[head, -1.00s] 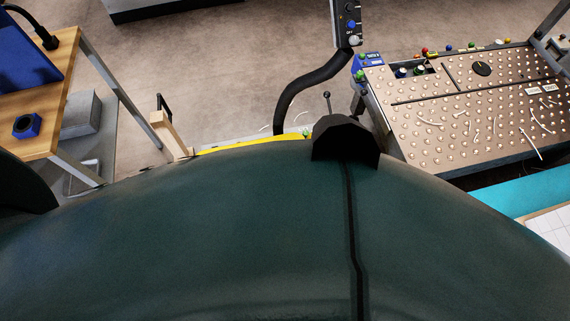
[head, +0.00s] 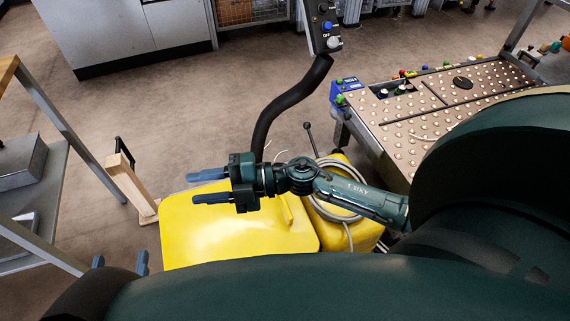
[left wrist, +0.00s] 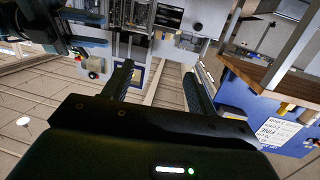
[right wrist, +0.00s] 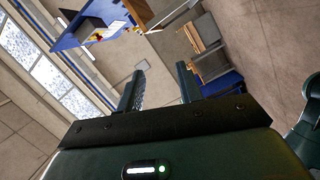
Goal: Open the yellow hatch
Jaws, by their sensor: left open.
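The yellow hatch (head: 225,240) is a broad, smooth panel in the lower middle of the head view. A small yellow bar (head: 287,210) shows near its right side. Its lower edge is hidden behind my body, and I cannot tell whether it is latched. My right gripper (head: 192,188) is open and empty, over the hatch's upper edge in the picture and pointing left. Its spread fingers also show in the right wrist view (right wrist: 160,88). My left gripper (head: 120,258) shows only its fingertips, left of the hatch. It is open and empty in the left wrist view (left wrist: 156,78).
A yellow box (head: 355,232) with a coiled pale hose stands right of the hatch. A black curved post (head: 275,115) carries a button panel (head: 322,25). A wooden stand (head: 130,187) is at left. A ball-studded table (head: 430,110) is at right. Open floor lies behind.

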